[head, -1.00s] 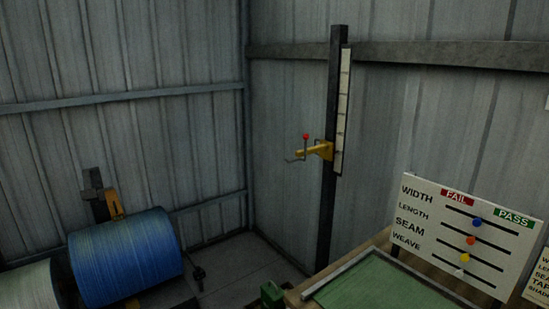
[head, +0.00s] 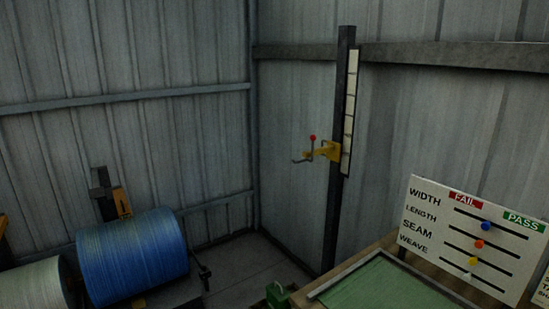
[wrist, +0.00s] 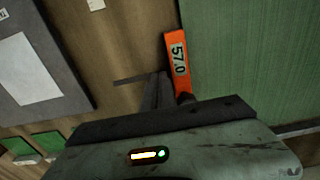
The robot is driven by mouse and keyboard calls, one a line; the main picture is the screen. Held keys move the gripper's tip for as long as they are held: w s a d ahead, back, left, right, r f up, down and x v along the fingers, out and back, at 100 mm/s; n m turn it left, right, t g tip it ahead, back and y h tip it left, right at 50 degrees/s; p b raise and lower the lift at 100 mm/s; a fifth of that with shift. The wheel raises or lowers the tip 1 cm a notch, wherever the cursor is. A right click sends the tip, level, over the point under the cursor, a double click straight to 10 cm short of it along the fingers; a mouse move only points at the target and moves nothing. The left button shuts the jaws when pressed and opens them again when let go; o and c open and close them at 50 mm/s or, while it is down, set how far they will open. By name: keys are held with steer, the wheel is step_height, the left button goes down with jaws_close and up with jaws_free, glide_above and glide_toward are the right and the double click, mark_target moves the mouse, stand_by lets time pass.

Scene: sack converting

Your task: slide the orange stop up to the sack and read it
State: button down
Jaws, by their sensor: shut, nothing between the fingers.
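The orange stop (wrist: 178,62) shows in the wrist view with a label reading 57.0. It lies along the left edge of a green woven-looking sheet (wrist: 255,60), which looks like the sack; I cannot tell whether they touch. The green sheet also shows on the bench in the head view (head: 385,290). My gripper (wrist: 160,82) is shut and empty, its dark fingers just left of and below the stop. I cannot tell whether the fingers touch it. The lower end of the stop is partly hidden by my gripper.
A board with sliding beads (head: 470,240) stands behind the bench. A dark post with a yellow bracket (head: 328,151) stands near the corner. A blue roll (head: 132,258) is at left. A grey plate with a white sheet (wrist: 25,70) lies left on the wooden bench top.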

steer(key=shift+f+b, duration=0.85)
steer(key=shift+s+a+f+b, duration=0.2)
steer(key=shift+a+f+b, duration=0.1)
steer(key=shift+a+b, duration=0.15)
stand_by(0.7)
steer(key=shift+s+d, duration=0.55)
steer(key=shift+s, duration=0.25)
steer(key=shift+w+d+r+p, duration=0.15)
steer(key=shift+d+r+p, duration=0.05)
steer(key=shift+r+p, duration=0.4)
steer(key=r+p, duration=0.3)
steer(key=shift+d+r+p, duration=0.15)
steer(key=shift+d+p, duration=0.05)
steer(key=shift+p, duration=0.1)
step_height(320, 180, up, 4)
steer(key=p, duration=0.3)
steer(key=shift+w+f+p, duration=0.1)
steer(key=shift+f+p, duration=0.1)
steer(key=shift+p, duration=0.1)
